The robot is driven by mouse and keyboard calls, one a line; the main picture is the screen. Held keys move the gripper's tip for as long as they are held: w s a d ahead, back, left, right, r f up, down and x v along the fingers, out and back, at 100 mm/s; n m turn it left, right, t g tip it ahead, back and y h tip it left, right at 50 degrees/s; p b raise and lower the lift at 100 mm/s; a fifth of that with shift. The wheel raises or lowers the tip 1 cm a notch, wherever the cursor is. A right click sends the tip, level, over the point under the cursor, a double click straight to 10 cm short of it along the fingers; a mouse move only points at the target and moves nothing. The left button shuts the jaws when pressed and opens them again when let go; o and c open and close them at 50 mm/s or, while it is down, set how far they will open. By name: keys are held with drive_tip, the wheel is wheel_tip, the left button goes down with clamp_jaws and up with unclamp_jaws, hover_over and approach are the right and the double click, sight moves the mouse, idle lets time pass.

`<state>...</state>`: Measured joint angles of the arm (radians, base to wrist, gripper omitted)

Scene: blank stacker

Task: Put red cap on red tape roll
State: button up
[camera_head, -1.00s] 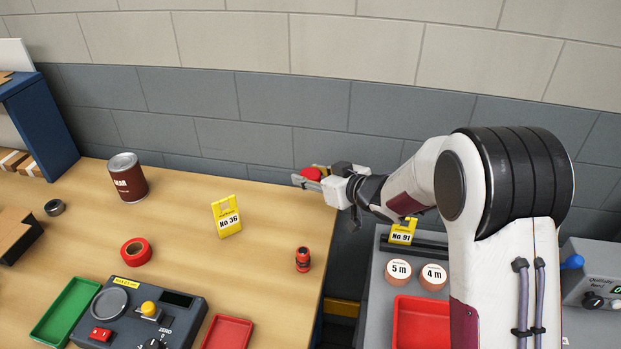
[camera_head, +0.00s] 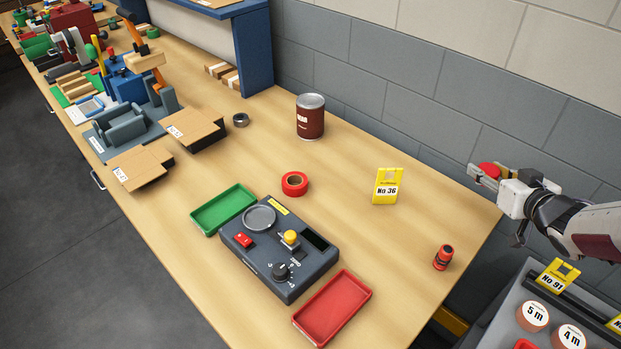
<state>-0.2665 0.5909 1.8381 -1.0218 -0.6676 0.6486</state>
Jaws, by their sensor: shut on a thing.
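The red tape roll (camera_head: 294,184) lies flat on the wooden table, in the middle of the head view, behind the grey control box. My gripper (camera_head: 483,172) is at the right, in the air near the table's right edge. It is shut on a small round red thing, the red cap (camera_head: 490,170), which is partly hidden by the fingers. The gripper is well to the right of the tape roll and apart from it.
A yellow No 36 sign (camera_head: 387,186), a brown can (camera_head: 310,117) and a small red-black piece (camera_head: 443,257) stand on the table. The control box (camera_head: 280,250) lies between a green tray (camera_head: 223,209) and a red tray (camera_head: 333,308). Bare tabletop surrounds the tape roll.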

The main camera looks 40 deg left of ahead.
wheel_tip(320, 180, up, 6)
drive_tip(key=shift+r, duration=0.1)
drive_tip(key=s+a+n+g+y, duration=0.15)
drive_tip(key=s+a, duration=0.25)
drive_tip(key=a, duration=0.6)
drive_tip(key=s+a+n+g+y, duration=0.15)
drive_tip(key=s+a, duration=0.25)
drive_tip(key=a, duration=0.5)
drive_tip(key=n+g, duration=0.5)
drive_tip(key=g, duration=0.1)
hover_over(295, 180)
wheel_tip(295, 180, down, 5)
drive_tip(key=shift+f, duration=0.15)
drive_tip(key=shift+f, duration=0.15)
drive_tip(key=shift+f, duration=3)
drive_tip(key=shift+f, duration=1.9)
